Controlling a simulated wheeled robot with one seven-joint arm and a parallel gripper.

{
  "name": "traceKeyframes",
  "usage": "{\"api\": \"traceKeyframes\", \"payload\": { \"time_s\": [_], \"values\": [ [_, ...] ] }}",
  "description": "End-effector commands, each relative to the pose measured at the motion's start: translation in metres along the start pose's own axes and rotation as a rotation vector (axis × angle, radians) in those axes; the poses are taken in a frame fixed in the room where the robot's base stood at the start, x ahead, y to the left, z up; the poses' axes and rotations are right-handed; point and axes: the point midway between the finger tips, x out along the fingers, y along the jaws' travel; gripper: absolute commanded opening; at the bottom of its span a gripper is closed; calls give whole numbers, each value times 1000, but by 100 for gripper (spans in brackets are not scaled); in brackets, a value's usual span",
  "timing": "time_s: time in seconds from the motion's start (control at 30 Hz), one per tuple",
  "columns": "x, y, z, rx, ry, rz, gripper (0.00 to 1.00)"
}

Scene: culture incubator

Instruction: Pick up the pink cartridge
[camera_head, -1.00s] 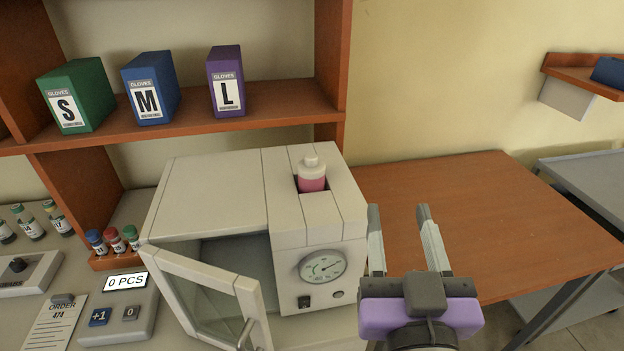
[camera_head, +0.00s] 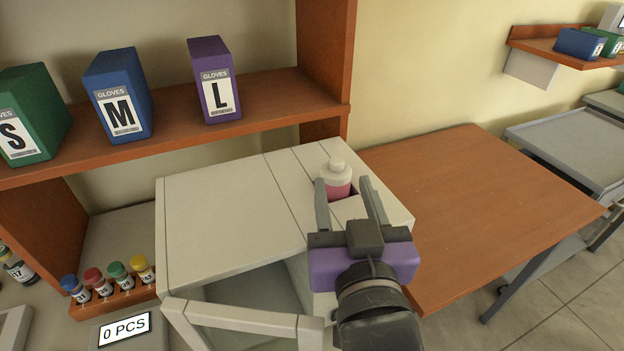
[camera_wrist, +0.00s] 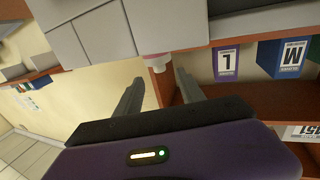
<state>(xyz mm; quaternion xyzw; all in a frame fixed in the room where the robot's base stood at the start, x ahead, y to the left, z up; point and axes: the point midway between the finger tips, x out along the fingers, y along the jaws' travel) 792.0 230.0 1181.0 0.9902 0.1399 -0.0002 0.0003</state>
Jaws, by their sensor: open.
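The pink cartridge (camera_head: 337,178) has a white cap and pink body and stands upright in a slot on top of the white incubator (camera_head: 225,205). Its lower part is hidden in the slot. My gripper (camera_head: 345,190) is open, its two fingers pointing toward the cartridge from the near side. In the head view the cartridge shows between the fingertips; I cannot tell whether they touch it. In the wrist view the cartridge (camera_wrist: 157,62) shows at the incubator's edge, just beyond the gap between the fingers (camera_wrist: 158,85).
The incubator's glass door (camera_head: 245,318) stands open at the front. Glove boxes (camera_head: 118,95) sit on the wooden shelf (camera_head: 265,98) behind. A rack of small vials (camera_head: 110,285) stands at the left. The wooden table (camera_head: 470,200) at the right is bare.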

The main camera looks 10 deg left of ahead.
Motion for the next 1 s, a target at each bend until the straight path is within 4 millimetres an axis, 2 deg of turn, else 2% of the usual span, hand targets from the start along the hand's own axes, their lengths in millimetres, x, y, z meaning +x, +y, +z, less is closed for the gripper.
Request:
{"api": "traceKeyframes", "payload": {
  "time_s": [0.27, 0.53, 0.67, 0.87, 0.9, 1.0],
  "values": [
    [28, 1, -1, -1, -1, 2, 46],
    [65, 1, -1, -1, 0, 1, 46],
    [74, 1, -1, -1, 0, 2, 46],
    [74, 1, 0, 0, 0, 1, 46],
    [74, 1, 0, 0, 0, 1, 44],
    [74, 1, 0, 0, 0, 1, 25]
  ]
}}
